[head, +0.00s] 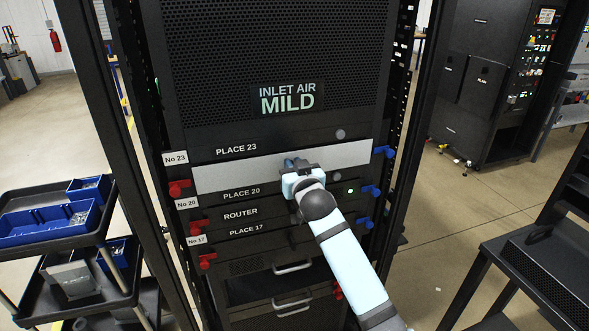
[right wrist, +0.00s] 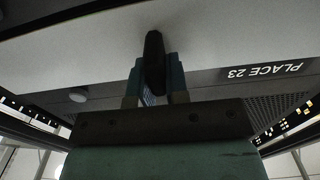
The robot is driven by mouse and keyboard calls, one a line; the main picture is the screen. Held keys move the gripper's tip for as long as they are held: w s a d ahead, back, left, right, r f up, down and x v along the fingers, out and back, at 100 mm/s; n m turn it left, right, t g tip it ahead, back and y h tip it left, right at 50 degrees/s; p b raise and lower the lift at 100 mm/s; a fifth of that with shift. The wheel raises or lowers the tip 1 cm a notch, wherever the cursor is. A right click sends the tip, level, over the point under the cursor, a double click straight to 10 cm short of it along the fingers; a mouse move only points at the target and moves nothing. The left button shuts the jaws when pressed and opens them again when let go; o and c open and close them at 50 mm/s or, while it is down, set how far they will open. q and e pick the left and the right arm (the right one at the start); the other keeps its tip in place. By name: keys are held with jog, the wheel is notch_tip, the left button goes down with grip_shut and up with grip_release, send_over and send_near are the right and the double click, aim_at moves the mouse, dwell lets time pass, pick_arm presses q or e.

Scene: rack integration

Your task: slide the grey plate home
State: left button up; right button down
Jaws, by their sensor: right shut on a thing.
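The grey plate (head: 235,177) is a wide pale panel across the rack, between the PLACE 23 strip (head: 270,146) and the PLACE 20 strip (head: 225,197). My right gripper (head: 298,168) is at the right half of its front. In the right wrist view the plate (right wrist: 70,60) fills the upper part, and the gripper (right wrist: 154,82) is shut on a dark upright grip on its face. The fingers hide part of that grip. I cannot tell how deep the plate sits. My left gripper is not in view.
The black rack has red latches (head: 179,189) on the left and blue latches (head: 371,192) on the right. A cart with blue bins (head: 45,225) stands at left. A dark bench (head: 545,270) stands at right. Open floor lies between.

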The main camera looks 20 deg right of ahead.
jog(key=shift+w, duration=0.55)
jog(key=c, duration=1)
grip_release()
jog(key=shift+c, duration=0.2)
jog(key=shift+s, duration=0.1)
jog(key=shift+s+f, duration=0.1)
jog(key=shift+s, duration=0.05)
jog(key=s+b, duration=0.2)
jog(key=s, duration=1.1)
jog(key=shift+s+d, duration=0.2)
